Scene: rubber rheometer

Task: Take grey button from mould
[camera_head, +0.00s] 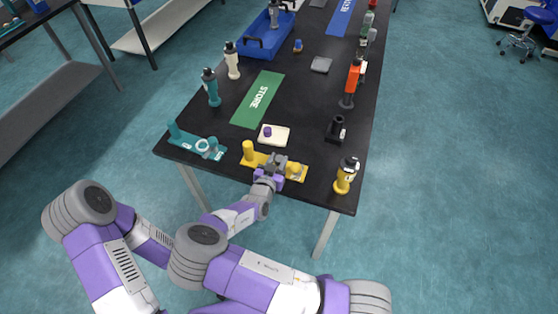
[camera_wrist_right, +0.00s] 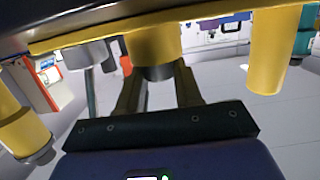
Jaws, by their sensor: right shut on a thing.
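The yellow mould (camera_head: 262,160) lies near the table's front edge, with a tall yellow post at its left end and a rounded yellow part at its right. My right gripper (camera_head: 277,162) is at the middle of the mould and covers that part in the head view. In the right wrist view, a dark grey button (camera_wrist_right: 160,73) sits against a yellow cylinder of the mould (camera_wrist_right: 153,42). The fingers of my right gripper (camera_wrist_right: 159,88) are shut on the button. My left gripper is not in view.
A teal fixture (camera_head: 190,142) stands left of the mould. Behind it is a white plate (camera_head: 280,135) with a purple piece (camera_head: 267,131). A yellow bottle (camera_head: 345,176) and a black stand (camera_head: 335,130) stand to the right. A green STORE mat (camera_head: 246,110) lies farther back.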

